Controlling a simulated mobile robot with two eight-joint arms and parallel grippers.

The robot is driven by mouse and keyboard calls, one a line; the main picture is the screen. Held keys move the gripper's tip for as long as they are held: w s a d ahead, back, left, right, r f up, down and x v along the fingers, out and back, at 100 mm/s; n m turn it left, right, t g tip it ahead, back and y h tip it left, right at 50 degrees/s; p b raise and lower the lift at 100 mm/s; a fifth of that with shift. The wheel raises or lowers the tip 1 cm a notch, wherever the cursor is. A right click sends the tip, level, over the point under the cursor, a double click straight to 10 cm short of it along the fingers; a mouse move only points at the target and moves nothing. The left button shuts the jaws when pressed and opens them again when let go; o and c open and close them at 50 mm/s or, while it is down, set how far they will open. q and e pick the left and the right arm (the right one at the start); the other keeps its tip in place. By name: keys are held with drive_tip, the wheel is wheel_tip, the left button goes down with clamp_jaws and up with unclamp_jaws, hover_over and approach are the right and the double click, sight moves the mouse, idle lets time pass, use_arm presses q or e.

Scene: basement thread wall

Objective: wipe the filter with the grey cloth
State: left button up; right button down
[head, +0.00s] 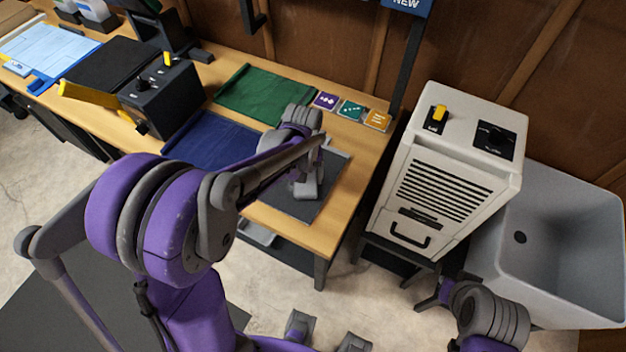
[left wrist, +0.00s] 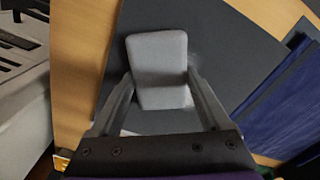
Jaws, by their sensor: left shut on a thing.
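A dark grey flat panel, which looks like the filter (head: 333,178), lies on the right end of the wooden table. It also fills the middle of the left wrist view (left wrist: 225,50). My left gripper (head: 308,188) is over this panel, pointing down. In the left wrist view its two fingers (left wrist: 160,95) are on either side of a light grey rounded pad, the grey cloth (left wrist: 158,62), and hold it. The cloth is over the panel; whether it presses on it I cannot tell. My right gripper (head: 432,294) is low, in front of the white machine, its fingers unclear.
A blue cloth (head: 212,140) and a green cloth (head: 265,95) lie left of and behind the panel. Small cards (head: 351,109) line the back edge. A white vented machine (head: 445,180) and a grey sink (head: 565,245) stand right of the table. A black box (head: 165,95) stands left.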

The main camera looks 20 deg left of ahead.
use_arm(q)
drive_tip(key=shift+w+a+r, duration=0.1)
drive_tip(key=shift+w+a, duration=0.1)
drive_tip(key=shift+a, duration=1.7)
use_arm(e)
drive_tip(key=shift+f, duration=0.15)
use_arm(q)
drive_tip(key=shift+r, duration=0.1)
